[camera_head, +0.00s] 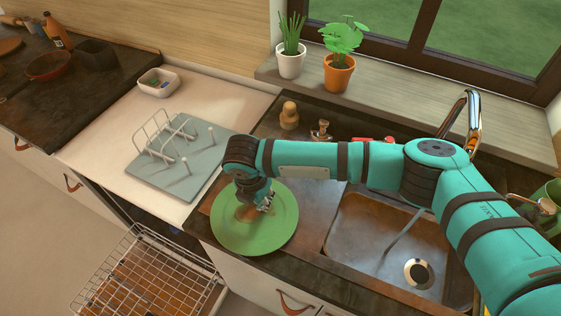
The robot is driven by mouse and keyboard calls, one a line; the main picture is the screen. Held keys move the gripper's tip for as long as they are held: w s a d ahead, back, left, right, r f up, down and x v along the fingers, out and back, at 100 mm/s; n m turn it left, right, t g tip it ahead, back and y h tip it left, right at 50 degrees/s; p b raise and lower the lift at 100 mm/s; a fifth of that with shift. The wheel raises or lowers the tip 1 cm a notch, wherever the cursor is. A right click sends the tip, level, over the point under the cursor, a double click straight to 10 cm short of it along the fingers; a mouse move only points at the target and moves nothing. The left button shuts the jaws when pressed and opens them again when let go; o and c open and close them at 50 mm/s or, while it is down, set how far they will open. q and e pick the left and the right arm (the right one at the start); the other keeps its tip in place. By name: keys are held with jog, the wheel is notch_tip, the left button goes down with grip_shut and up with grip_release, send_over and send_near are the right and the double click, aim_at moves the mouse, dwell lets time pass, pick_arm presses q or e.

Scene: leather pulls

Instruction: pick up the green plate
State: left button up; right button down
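The green plate (262,235) is at the left end of the dark counter beside the sink. Its near edge reaches past the counter's front edge in the picture. My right arm comes in from the right, across the sink, and bends down over the plate. My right gripper (266,203) is over the plate's upper middle and covers part of it. The fingers are small and partly hidden by the wrist, so I cannot tell if they are open or touch the plate. My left gripper is not in view.
A steel sink (345,232) with a faucet (472,115) lies right of the plate. A dish rack (165,137) stands on a grey mat (195,171) to the left. A pulled-out wire basket (150,275) is below left. Two potted plants (339,75) (290,62) stand on the sill.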

aim_at(252, 222)
jog(key=s, duration=0.1)
jog(key=s+a+p, duration=0.1)
jog(key=s, duration=0.3)
jog(key=shift+s+a+f, duration=0.15)
jog(key=shift+s+a, duration=0.1)
jog(key=shift+a, duration=0.05)
jog(key=shift+s+a, duration=0.1)
jog(key=shift+f, duration=0.1)
jog(key=shift+r+p, duration=0.4)
jog(key=shift+p, duration=0.15)
jog(key=shift+w+r+p, duration=0.2)
jog(key=shift+r+p, duration=0.25)
jog(key=shift+p, duration=0.05)
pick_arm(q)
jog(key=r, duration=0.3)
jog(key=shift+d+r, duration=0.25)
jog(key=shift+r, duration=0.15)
